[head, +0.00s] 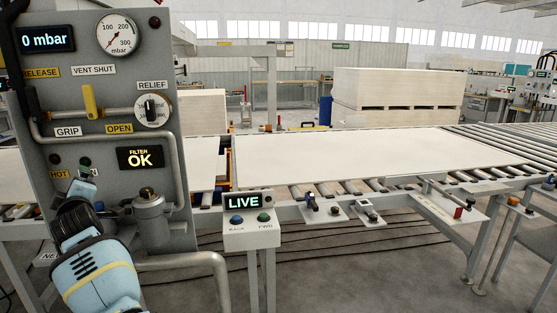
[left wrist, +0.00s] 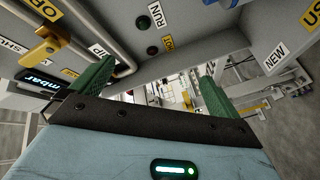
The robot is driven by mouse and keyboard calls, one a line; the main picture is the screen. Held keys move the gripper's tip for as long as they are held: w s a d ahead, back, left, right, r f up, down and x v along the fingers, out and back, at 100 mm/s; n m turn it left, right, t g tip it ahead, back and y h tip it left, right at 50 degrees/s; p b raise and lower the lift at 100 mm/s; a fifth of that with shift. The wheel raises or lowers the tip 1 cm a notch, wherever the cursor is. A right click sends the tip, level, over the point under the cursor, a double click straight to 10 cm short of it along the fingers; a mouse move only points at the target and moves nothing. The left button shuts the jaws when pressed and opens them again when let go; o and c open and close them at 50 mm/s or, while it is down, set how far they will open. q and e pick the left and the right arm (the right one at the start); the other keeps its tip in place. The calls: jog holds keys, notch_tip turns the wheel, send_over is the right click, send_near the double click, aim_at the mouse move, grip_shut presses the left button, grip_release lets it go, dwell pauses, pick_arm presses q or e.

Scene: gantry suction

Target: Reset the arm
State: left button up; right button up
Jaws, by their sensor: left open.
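My left gripper (head: 86,184) is in front of the lower left of the grey control panel (head: 92,80), near the HOT label (head: 59,174). In the left wrist view its two green fingers (left wrist: 156,84) stand wide apart with nothing between them. The display (head: 45,39) reads 0 mbar, and the filter display (head: 139,157) reads OK. My right gripper is not in view.
A pipe and filter housing (head: 150,220) stand close to the right of my left arm. A LIVE button box (head: 249,228) stands before the roller conveyor (head: 400,183). A large pale sheet (head: 370,153) lies on the conveyor, with stacked sheets (head: 398,90) behind.

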pick_arm(q)
jog(key=s+d+f+m+h+p, duration=0.1)
jog(key=s+d+f+m+h, duration=0.1)
jog(key=s+d+f+m, duration=0.6)
jog(key=s+d+f+m+t+h, duration=0.1)
jog(key=s+f+m+h, duration=0.15)
jog(key=f, duration=0.95)
jog(key=s+d+f+m+h+p, duration=0.1)
jog(key=s+d+f+m+h, duration=0.2)
jog(key=s+d+f+m, duration=0.5)
jog(key=s+d+f+m+g+h, duration=0.1)
jog(key=s+d+f+h, duration=0.1)
jog(key=s+d+f, duration=0.3)
jog(key=s+d+f+m+g+h, duration=0.1)
jog(key=s+d+f, duration=0.4)
jog(key=s, duration=0.9)
jog(key=s+d+f+m+g+h, duration=0.1)
jog(key=s+d+f+g+h, duration=0.2)
jog(key=s+d+f, duration=0.3)
jog(key=s, duration=0.4)
jog(key=shift+d, duration=0.2)
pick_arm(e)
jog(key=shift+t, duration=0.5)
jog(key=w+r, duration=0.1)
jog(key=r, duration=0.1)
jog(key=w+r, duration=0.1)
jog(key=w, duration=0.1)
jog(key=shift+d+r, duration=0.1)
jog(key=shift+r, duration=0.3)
